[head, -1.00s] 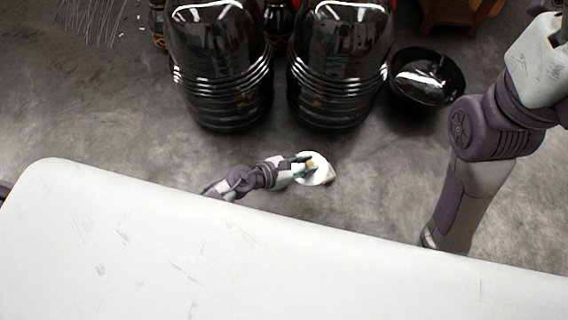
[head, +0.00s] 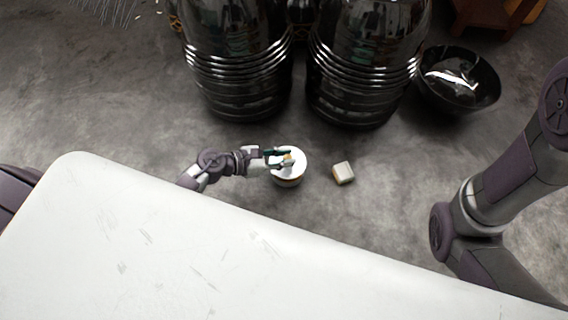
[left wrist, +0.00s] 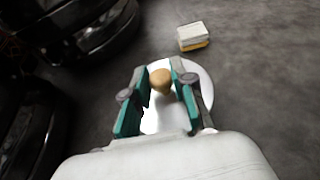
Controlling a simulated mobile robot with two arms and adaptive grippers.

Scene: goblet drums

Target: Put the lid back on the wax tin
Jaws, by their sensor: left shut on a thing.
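The lid (head: 299,162) is a white disc with a tan knob (left wrist: 160,80). My left gripper (head: 285,158) is shut on the knob, its teal fingers on either side; they also show in the left wrist view (left wrist: 160,76). The wax tin (head: 289,183) shows as a pale side with a brownish band directly under the lid. The lid hides the tin's top, and I cannot tell whether the lid touches the rim. My right arm is at the right of the head view, its gripper out of sight.
A small whitish block (head: 343,172) with a yellowish lower part lies right of the tin. Two large glossy black drums (head: 238,80) (head: 362,85) stand behind, with a black bowl (head: 458,78) at the back right.

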